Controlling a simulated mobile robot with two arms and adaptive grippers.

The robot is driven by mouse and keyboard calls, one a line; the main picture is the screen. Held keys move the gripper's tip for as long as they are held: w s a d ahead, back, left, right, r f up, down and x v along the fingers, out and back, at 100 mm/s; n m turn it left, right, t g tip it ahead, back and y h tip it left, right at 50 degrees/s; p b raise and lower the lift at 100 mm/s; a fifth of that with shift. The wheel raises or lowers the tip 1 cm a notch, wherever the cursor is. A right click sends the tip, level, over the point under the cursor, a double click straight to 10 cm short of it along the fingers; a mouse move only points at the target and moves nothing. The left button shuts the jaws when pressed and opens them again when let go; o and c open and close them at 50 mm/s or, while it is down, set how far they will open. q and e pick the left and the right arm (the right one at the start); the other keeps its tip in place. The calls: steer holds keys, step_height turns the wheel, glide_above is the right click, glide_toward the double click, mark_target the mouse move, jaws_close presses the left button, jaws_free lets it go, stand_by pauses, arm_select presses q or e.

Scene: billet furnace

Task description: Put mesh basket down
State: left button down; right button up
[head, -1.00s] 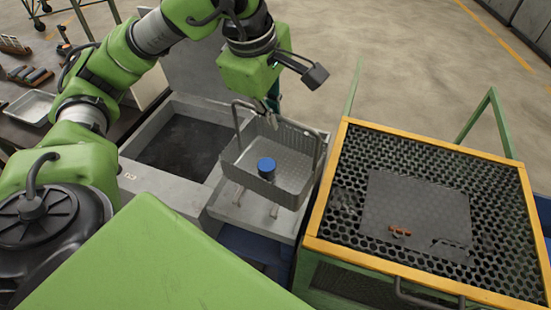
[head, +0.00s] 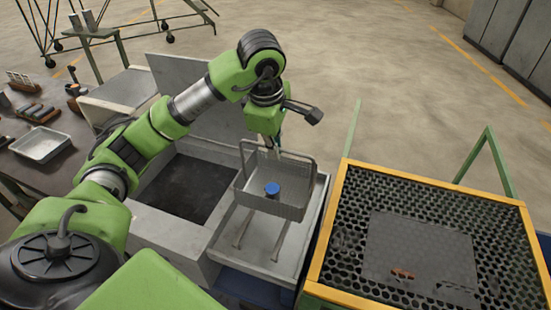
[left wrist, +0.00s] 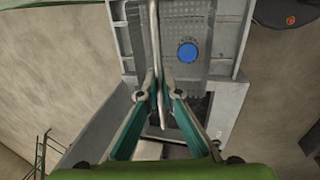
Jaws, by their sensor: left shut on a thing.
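The mesh basket (head: 294,210) is a grey wire tray with raised handles, and a blue-topped cylinder (head: 272,190) stands inside it. My left gripper (head: 276,151) is shut on the basket's far handle, with the basket hanging below and toward me. In the left wrist view, the two teal fingers (left wrist: 156,97) close around the handle bar, and the blue top (left wrist: 187,53) shows beyond them. The basket is roughly level over the far part of a grey ledge (head: 255,255) with two rails. I cannot tell if its underside touches. My right gripper is not in view.
An open tank with a dark interior (head: 185,188) and raised lid adjoins the ledge on the left. A yellow-framed perforated table (head: 350,215) stands close on the right. A metal tray (head: 40,145) and small parts lie on the bench at far left.

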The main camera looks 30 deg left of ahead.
arm_select(q)
steer(key=w+a+p+x, duration=0.1)
steer(key=p+x, duration=0.2)
steer(key=x, duration=0.3)
steer(key=c, duration=2.6)
jaws_free()
steer(key=shift+s+f, duration=0.1)
steer(key=shift+f, duration=0.3)
steer(key=shift+c, duration=0.2)
steer(key=o, duration=0.4)
steer(key=shift+a, duration=0.1)
steer(key=shift+r, duration=0.1)
steer(key=b+v, duration=0.2)
steer(key=v, duration=0.8)
steer(key=shift+r, duration=0.4)
steer(key=shift+s+r, duration=0.15)
steer(key=shift+r, duration=0.45)
